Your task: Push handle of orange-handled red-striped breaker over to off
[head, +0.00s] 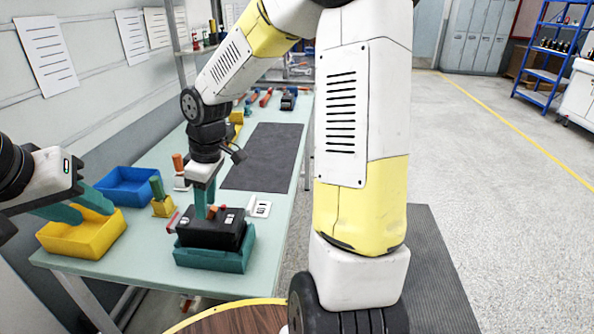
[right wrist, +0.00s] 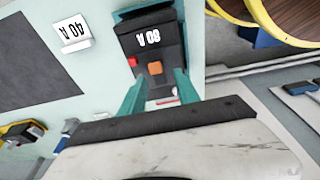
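A black breaker (head: 212,232) sits in a teal tray (head: 214,262) near the table's front edge. The right wrist view shows its black body (right wrist: 148,20), white rating label (right wrist: 147,37), orange handle (right wrist: 155,68) and a small red part (right wrist: 132,62); a red stripe cannot be made out clearly. My right gripper (head: 205,212) points down over it. Its teal fingers (right wrist: 160,80) are apart, one on each side of the handle; contact cannot be told. My left gripper (head: 88,212) has its teal fingers spread, empty, above or in front of a yellow bin.
The yellow bin (head: 85,240) and a blue bin (head: 127,185) stand at the left. A green-handled yellow item (head: 160,205) and an orange-handled item (head: 179,165) stand behind the breaker. The dark mat (head: 264,155) is clear.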

